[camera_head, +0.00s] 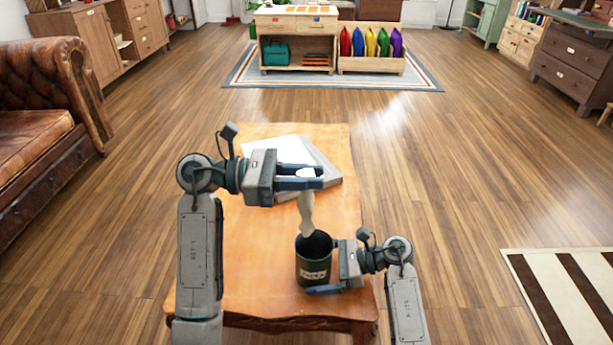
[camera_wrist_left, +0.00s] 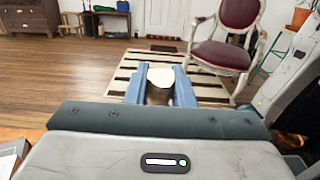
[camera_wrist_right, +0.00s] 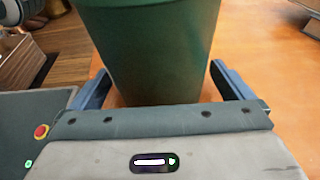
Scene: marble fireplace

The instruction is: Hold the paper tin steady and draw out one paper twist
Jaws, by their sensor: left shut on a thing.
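The paper tin (camera_head: 313,270) is dark green with a pale label and stands upright on the orange wooden table; its green side fills the top of the right wrist view (camera_wrist_right: 150,45). A cream paper twist (camera_head: 306,213) hangs roughly upright over the tin's dark mouth. Its lower end overlaps the far rim; I cannot tell whether it is inside. My left gripper (camera_head: 308,178) is shut on its upper part, and its pale top shows between the fingers in the left wrist view (camera_wrist_left: 160,77). My right gripper (camera_wrist_right: 163,88) is open around the tin, with gaps beside it.
The table (camera_head: 255,265) has bare wood left of the tin. Behind my left gripper lie white paper and a grey flat object (camera_head: 322,163). A brown leather sofa (camera_head: 40,130) stands at the left; a striped rug (camera_head: 570,290) lies at the right.

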